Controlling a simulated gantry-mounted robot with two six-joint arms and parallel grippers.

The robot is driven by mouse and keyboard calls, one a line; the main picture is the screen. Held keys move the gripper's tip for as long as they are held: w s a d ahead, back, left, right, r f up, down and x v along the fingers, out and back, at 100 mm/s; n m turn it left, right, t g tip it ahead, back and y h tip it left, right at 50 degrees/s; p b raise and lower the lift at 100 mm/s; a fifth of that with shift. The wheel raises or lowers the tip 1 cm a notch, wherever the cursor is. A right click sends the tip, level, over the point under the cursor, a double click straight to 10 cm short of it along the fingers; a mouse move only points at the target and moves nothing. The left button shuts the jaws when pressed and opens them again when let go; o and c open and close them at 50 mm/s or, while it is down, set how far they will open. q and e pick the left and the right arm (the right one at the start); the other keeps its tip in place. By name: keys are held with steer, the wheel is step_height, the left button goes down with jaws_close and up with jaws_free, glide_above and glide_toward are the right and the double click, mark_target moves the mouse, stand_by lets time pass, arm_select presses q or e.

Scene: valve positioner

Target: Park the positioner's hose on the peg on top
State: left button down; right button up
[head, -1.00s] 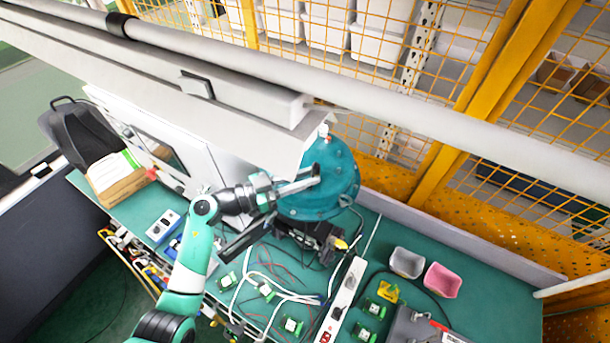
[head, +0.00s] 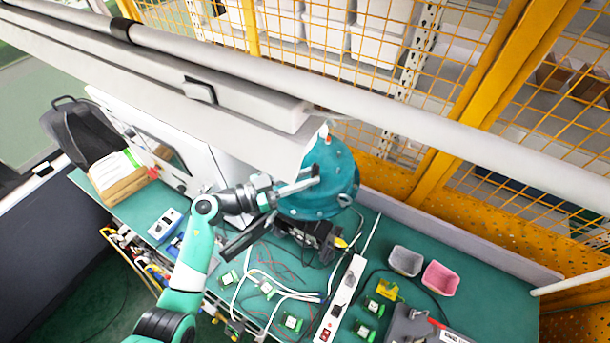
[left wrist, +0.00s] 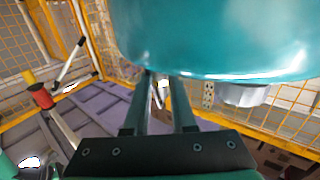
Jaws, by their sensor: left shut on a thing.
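The teal positioner (head: 338,184) stands on the green bench, under a pale overhead beam. My left gripper (head: 316,174) reaches in from the left with its long fingers against the near side of the positioner's body in the picture. In the left wrist view the teal body (left wrist: 220,40) fills the top, and the gripper (left wrist: 158,88) is shut on a small pale piece, which looks like the hose end (left wrist: 160,94). The rest of the hose is hidden. A small white and red part (head: 324,131) shows at the positioner's top; I cannot tell if it is the peg.
A white power strip (head: 340,303), several small green boards and white cables lie on the bench. A grey bin (head: 405,261) and a pink bin (head: 440,279) stand to the right. A yellow mesh fence (head: 390,50) rises behind. The overhead beam (head: 240,105) crosses close above the positioner.

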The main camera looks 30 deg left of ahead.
stand_by(0.4)
arm_select(q)
steer(key=shift+f+p, duration=0.15)
steer(key=shift+p, duration=0.25)
steer(key=shift+f+b, duration=0.35)
steer(key=shift+f, duration=0.3)
stand_by(0.7)
steer(key=c, duration=0.7)
jaws_free()
steer(key=shift+o, duration=0.2)
steer(key=v, duration=1.1)
steer(key=shift+s+a, duration=0.2)
steer(key=shift+s, duration=0.05)
